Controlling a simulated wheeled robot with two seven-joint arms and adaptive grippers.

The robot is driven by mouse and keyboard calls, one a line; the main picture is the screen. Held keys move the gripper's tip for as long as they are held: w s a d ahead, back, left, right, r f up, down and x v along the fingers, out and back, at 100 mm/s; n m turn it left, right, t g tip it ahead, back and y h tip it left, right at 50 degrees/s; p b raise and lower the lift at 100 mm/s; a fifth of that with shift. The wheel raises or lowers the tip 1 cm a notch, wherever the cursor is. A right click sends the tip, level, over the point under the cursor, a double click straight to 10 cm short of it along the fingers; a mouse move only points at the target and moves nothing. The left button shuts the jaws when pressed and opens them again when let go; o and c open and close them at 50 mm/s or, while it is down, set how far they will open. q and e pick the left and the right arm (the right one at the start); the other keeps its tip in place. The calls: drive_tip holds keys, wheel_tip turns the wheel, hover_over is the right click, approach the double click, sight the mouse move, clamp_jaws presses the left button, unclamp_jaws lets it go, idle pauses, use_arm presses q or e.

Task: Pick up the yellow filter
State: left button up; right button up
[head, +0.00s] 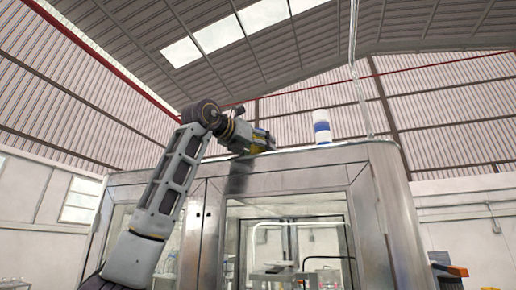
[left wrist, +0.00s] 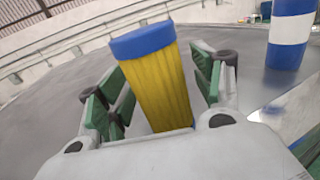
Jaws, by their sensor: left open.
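The yellow filter (left wrist: 158,88) has a ribbed yellow body and a blue cap. In the left wrist view it stands between the two green-padded fingers of my left gripper (head: 262,143), looking slightly tilted in the picture. The fingers are open, with a visible gap on each side of the filter. In the head view my left arm reaches up to the top of the metal cabinet, and the filter cannot be made out clearly there. My right gripper is not in view.
A blue and white cylinder (head: 321,127) stands on top of the metal cabinet (head: 290,172), to the right of my left gripper; it also shows in the left wrist view (left wrist: 290,40). The grey top surface (left wrist: 40,90) left of the filter is clear.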

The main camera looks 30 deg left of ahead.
use_arm(q)
drive_tip(key=shift+c, duration=0.3)
drive_tip(key=c, duration=1.1)
drive_tip(key=shift+s+r, duration=0.1)
drive_tip(key=shift+r, duration=0.05)
